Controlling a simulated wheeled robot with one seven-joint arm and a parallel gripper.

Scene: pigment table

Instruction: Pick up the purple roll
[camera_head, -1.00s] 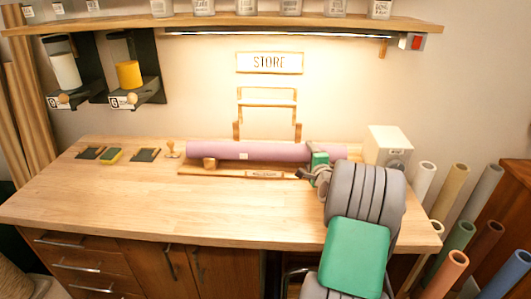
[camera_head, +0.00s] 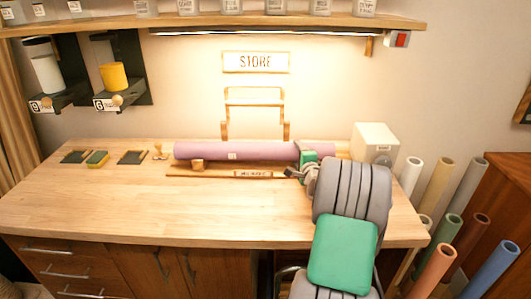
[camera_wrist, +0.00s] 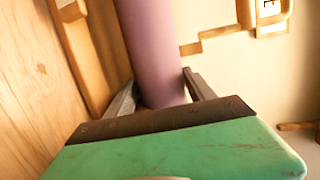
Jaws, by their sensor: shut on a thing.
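The purple roll (camera_head: 230,150) lies lengthwise along the back of the table, behind a low wooden rail.
A white box (camera_head: 374,143) stands just right of the roll's end. A wooden stand (camera_head: 254,115) is behind. Upright coloured rolls (camera_head: 440,180) stand right of the table. The front tabletop is clear.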

